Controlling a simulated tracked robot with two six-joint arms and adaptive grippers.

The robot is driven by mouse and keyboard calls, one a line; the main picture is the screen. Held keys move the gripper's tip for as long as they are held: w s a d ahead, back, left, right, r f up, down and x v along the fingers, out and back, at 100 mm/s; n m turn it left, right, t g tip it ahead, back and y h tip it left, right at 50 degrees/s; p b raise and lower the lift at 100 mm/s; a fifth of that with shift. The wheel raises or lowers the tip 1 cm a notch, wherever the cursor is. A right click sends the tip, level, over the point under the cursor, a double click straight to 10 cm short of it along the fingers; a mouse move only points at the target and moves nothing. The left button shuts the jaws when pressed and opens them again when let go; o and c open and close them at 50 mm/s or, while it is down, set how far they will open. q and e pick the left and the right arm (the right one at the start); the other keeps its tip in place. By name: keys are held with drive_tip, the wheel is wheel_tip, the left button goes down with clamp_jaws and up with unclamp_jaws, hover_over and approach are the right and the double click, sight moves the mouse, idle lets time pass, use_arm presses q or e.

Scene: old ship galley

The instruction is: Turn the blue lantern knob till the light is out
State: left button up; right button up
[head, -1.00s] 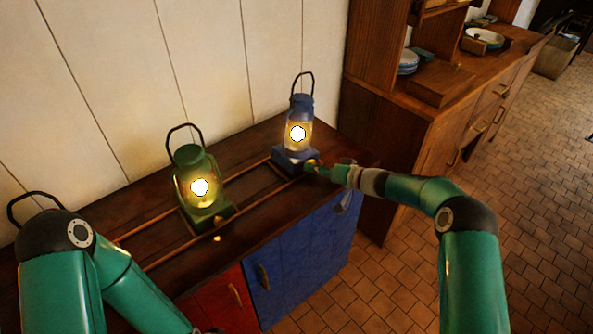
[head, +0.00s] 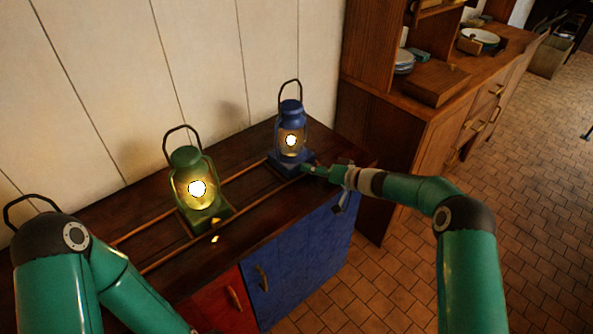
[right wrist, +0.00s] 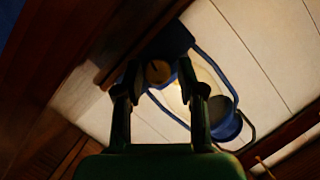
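The blue lantern (head: 291,113) stands upright at the right end of the sideboard, its light small and dim but burning. Its round brass-coloured knob (right wrist: 158,72) shows between my fingertips in the right wrist view. My right gripper (head: 308,169) reaches in from the right at the lantern's base. The lantern's blue frame (right wrist: 216,62) appears tilted there. My left arm shows at lower left, but its gripper is out of the picture.
A lit green lantern (head: 196,185) stands left of the blue one on the dark wooden sideboard (head: 150,215), between thin rails. A third lantern's handle (head: 33,199) shows behind my left arm. A brown cabinet (head: 400,125) stands at right.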

drive_tip(key=v, duration=1.2)
drive_tip(key=shift+w+r, duration=0.1)
